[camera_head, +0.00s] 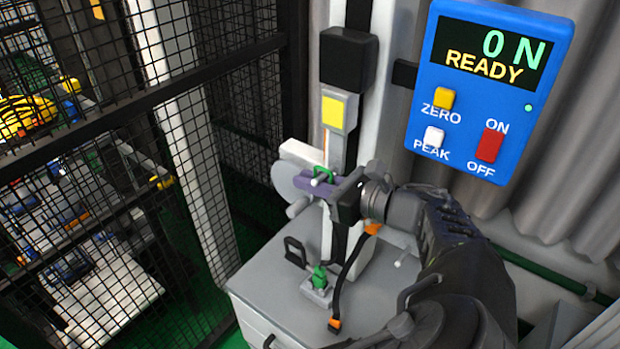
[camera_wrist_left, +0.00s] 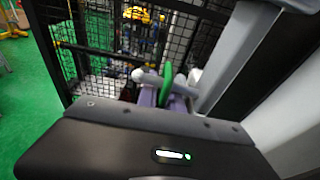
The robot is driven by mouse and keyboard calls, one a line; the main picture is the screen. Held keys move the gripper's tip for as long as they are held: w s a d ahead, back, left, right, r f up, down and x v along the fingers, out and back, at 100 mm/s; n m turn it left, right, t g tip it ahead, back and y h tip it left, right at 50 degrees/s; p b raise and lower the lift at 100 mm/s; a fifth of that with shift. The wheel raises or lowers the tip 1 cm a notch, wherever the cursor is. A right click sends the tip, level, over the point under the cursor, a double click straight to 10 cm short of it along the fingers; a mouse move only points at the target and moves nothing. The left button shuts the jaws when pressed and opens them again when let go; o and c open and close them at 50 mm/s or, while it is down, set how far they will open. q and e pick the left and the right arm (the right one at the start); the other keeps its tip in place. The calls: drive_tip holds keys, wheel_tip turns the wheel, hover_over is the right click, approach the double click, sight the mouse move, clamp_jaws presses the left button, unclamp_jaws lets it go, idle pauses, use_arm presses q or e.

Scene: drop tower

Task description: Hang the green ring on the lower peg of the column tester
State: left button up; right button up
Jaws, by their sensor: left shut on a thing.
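The green ring (camera_head: 327,173) is between the fingers of my left gripper (camera_head: 318,186), in front of the column tester (camera_head: 338,150). In the left wrist view the green ring (camera_wrist_left: 166,86) stands edge-on between the gripper's purple-grey fingers (camera_wrist_left: 163,98). My left gripper is shut on it. A pale round-ended rod (camera_wrist_left: 146,77) shows close beside the ring; I cannot tell whether the ring is around it. The lower peg is not clearly identifiable, as the gripper covers part of the column. My right gripper is not in view.
The grey base (camera_head: 255,285) carries a green fitting (camera_head: 318,277) and a black handle (camera_head: 296,252). A black mesh fence (camera_head: 170,60) stands at left. A blue display (camera_head: 487,90) reading "0 N READY" hangs at upper right.

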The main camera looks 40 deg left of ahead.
use_arm(q)
drive_tip(key=shift+s+r, duration=0.15)
drive_tip(key=shift+r, duration=0.05)
drive_tip(key=s+p, duration=0.3)
drive_tip(key=s, duration=0.2)
drive_tip(key=shift+s+f+p, duration=0.15)
drive_tip(key=shift+s+p, duration=0.15)
drive_tip(key=shift+p, duration=0.1)
idle(0.6)
idle(0.4)
